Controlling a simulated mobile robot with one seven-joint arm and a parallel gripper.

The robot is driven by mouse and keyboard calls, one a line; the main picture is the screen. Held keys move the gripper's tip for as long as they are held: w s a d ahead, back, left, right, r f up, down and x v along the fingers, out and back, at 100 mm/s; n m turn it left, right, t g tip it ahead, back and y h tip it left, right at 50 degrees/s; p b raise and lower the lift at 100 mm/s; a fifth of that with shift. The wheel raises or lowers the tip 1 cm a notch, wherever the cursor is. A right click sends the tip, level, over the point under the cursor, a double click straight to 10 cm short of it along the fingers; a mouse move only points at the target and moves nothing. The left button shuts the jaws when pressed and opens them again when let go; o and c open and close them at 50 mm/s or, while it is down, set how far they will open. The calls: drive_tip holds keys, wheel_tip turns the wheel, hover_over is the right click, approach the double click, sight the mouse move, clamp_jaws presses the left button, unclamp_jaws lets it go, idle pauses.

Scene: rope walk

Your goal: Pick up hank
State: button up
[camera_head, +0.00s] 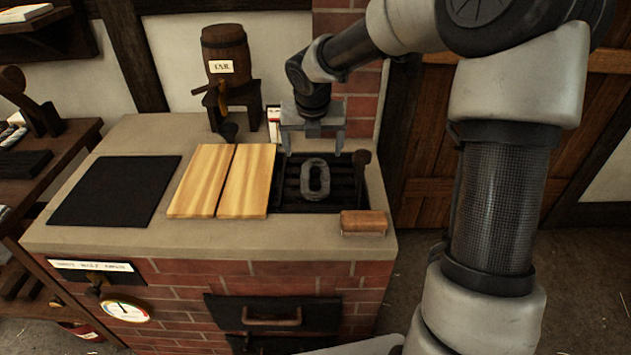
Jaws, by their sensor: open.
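The hank (315,179) is a small grey oval loop with a dark centre. It lies on the dark slatted rack (340,195) set into the right part of the brick stove's top. My gripper (313,151) is above and slightly behind the hank in the picture, pointing down. Its two fingers are spread apart with nothing between them. A small gap shows between the fingertips and the hank; the exact height is hard to tell.
Two light wooden boards (222,180) lie just left of the rack. A wooden-backed brush (363,222) sits at its front right corner. A tar barrel (226,55) on a stand is behind. A black plate (115,190) lies at left.

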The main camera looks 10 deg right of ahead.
drive_tip(key=b, duration=0.2)
hover_over(305, 176)
drive_tip(key=s+d, duration=0.2)
drive_tip(key=f, duration=0.7)
drive_tip(key=shift+s, duration=0.2)
drive_tip(key=x, duration=0.1)
drive_tip(key=b+x, duration=0.2)
drive_tip(key=x, duration=0.1)
drive_tip(key=shift+s+d+f, duration=0.15)
drive_tip(key=shift+s+d, duration=0.05)
drive_tip(key=shift+s, duration=0.05)
drive_tip(key=shift+w+f, duration=0.3)
drive_tip(key=shift+f, duration=0.05)
drive_tip(key=shift+c, duration=0.3)
drive_tip(key=shift+r, duration=0.15)
drive_tip(key=c, duration=1.2)
